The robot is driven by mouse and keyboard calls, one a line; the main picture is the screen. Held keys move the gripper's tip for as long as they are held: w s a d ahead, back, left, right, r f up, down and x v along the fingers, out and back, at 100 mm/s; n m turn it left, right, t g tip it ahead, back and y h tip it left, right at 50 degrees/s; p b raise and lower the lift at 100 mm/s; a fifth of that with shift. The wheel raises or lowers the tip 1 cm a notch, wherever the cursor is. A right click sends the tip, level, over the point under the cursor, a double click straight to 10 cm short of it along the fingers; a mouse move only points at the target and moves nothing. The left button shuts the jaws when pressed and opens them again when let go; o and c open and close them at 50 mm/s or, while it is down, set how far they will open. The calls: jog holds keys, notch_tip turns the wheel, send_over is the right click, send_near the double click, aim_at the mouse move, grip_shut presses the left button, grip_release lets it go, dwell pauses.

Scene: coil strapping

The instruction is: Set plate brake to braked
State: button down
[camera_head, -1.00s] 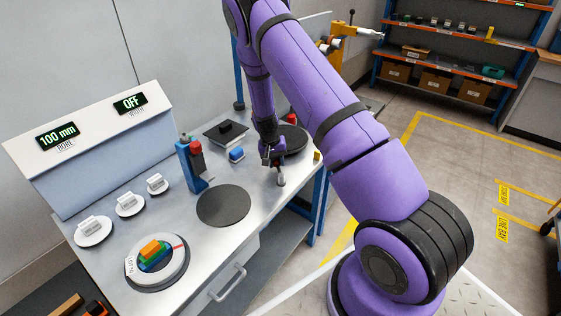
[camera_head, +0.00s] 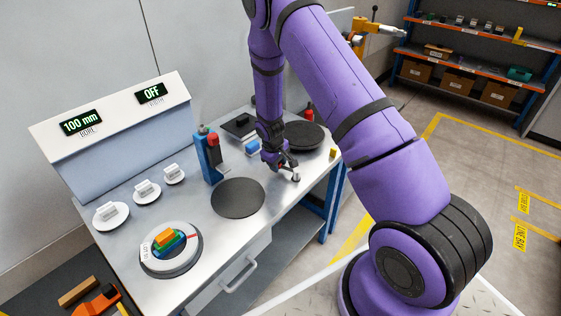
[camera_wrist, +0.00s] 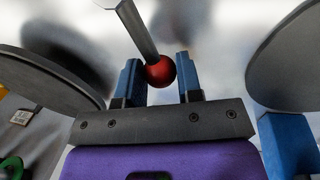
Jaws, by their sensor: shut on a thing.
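A grey lever rod (camera_wrist: 138,30) with a red ball knob (camera_wrist: 160,73) shows in the wrist view, and it appears to be the plate brake's lever. My gripper (camera_wrist: 158,76) is shut on the red knob, with one blue finger on each side of it. The rod leans up and left in that view. In the head view my gripper (camera_head: 284,166) is low over the bench beside the lever's pale round end (camera_head: 296,178). No brake marking is readable.
A dark round plate (camera_head: 302,135) lies just behind my gripper, and another dark disc (camera_head: 238,198) lies to its left. A blue post with a red button (camera_head: 211,158) stands between the disc and the console (camera_head: 115,135). The bench's front edge is close.

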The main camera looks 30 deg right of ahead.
jog(key=shift+s+a+n, duration=0.35)
jog(key=shift+a+n, duration=0.15)
jog(key=shift+n, duration=0.4)
jog(key=c, duration=0.8)
grip_release()
jog(key=shift+r, duration=0.1)
jog(key=r, duration=0.3)
jog(key=a+r, duration=0.1)
jog(key=r, duration=0.3)
jog(key=s+a+r, duration=0.1)
jog(key=r, duration=0.2)
jog(key=shift+r, duration=0.2)
